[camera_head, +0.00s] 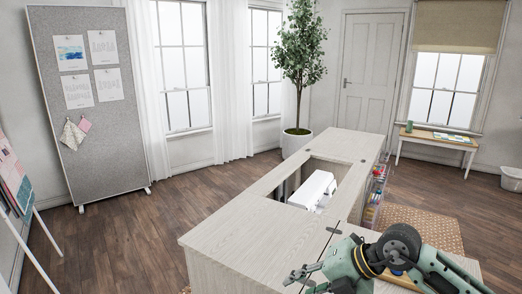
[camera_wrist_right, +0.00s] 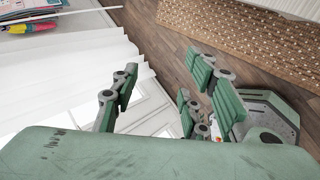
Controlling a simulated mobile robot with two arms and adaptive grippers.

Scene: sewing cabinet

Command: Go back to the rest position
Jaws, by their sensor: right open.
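The sewing cabinet (camera_head: 225,234) has a pale wood top and stands in the middle of the head view. A white sewing machine (camera_head: 315,190) sits in the recess of its top. My right gripper (camera_head: 303,275) is at the near right end of the cabinet, in front of its top in the picture; I cannot tell its height above the surface. In the right wrist view the right gripper (camera_wrist_right: 160,98) has its fingers spread with nothing between them. My left gripper is in neither view.
A grey pinboard (camera_head: 100,150) stands at the left. A potted tree (camera_head: 297,140) is behind the cabinet. A small bench (camera_head: 440,137) is under the right window. Coloured items sit on shelves (camera_head: 376,195) at the cabinet's side. The wood floor (camera_head: 130,230) left of the cabinet is clear.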

